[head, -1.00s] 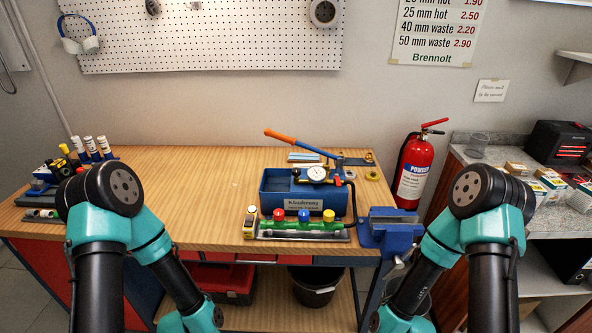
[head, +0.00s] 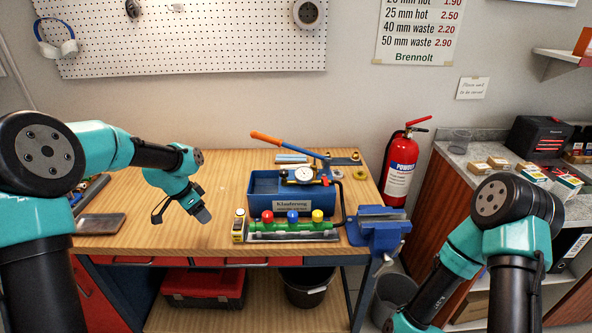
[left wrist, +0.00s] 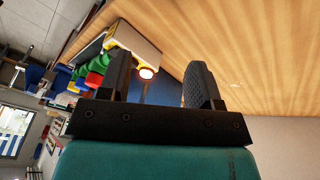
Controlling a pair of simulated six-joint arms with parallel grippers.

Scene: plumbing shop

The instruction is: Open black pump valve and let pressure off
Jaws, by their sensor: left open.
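The blue test pump (head: 265,200) stands on the workbench, with a round white gauge (head: 304,174) and a long lever with an orange grip (head: 265,139). Dark fittings sit beside the gauge, but the black valve is too small to make out clearly. My left gripper (head: 203,214) hangs over the bench, left of the pump and apart from it. In the left wrist view its two fingers (left wrist: 158,76) are spread with nothing between them. My right gripper is out of view; only my right arm shows.
A green manifold (head: 270,228) with red, blue and yellow caps lies before the pump, beside a yellow and white block (head: 239,228). A blue vise (head: 378,229) is at the bench's right corner. A dark flat object (head: 100,224) lies left. Bench wood between is clear.

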